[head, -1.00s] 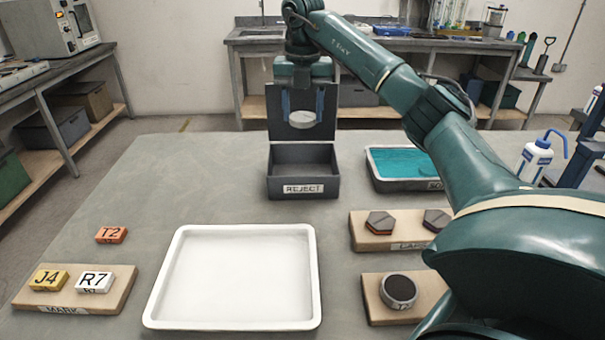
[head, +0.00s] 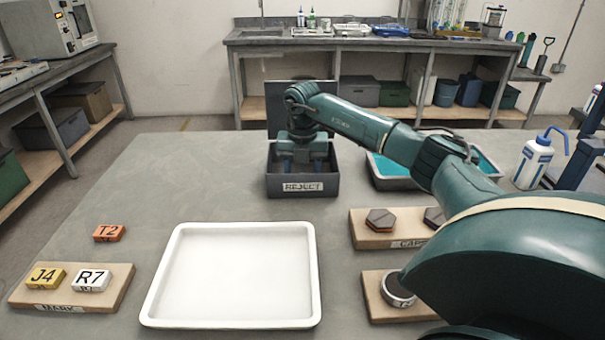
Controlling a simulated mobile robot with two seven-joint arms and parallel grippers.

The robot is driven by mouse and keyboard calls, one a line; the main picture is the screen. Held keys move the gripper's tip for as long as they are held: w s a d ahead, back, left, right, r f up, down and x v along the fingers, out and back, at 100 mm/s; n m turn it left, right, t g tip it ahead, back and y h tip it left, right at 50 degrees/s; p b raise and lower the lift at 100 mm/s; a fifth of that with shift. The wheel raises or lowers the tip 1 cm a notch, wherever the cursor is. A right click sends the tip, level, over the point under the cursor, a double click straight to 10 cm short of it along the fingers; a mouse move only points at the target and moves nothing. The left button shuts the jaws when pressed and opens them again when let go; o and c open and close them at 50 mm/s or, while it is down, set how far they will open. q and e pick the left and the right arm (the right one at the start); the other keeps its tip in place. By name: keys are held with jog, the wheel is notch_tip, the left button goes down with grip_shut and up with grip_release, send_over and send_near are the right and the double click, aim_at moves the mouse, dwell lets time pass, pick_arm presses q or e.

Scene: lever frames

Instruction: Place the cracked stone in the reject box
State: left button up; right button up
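The reject box (head: 302,187) is a dark grey open box with a REJECT label on its front and its lid raised behind. My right gripper (head: 302,168) points down into the box, its fingertips below the front rim. The stone is not visible now; the box's front wall and the gripper hide the space between the fingertips. I cannot tell whether the fingers still hold it. My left gripper is not in view.
An empty white tray (head: 235,275) lies in front. A teal-filled tray (head: 392,172) is right of the box, partly behind my arm. Wooden boards (head: 385,235) with caps, a marker board (head: 115,290), an orange T2 block (head: 109,233) and a wash bottle (head: 533,162) stand around.

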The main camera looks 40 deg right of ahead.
jog(key=shift+f, duration=0.15)
jog(key=o, duration=0.9)
jog(key=shift+c, duration=0.2)
notch_tip(320, 180, up, 12)
jog(key=shift+r, duration=0.2)
jog(key=shift+s+a, duration=0.1)
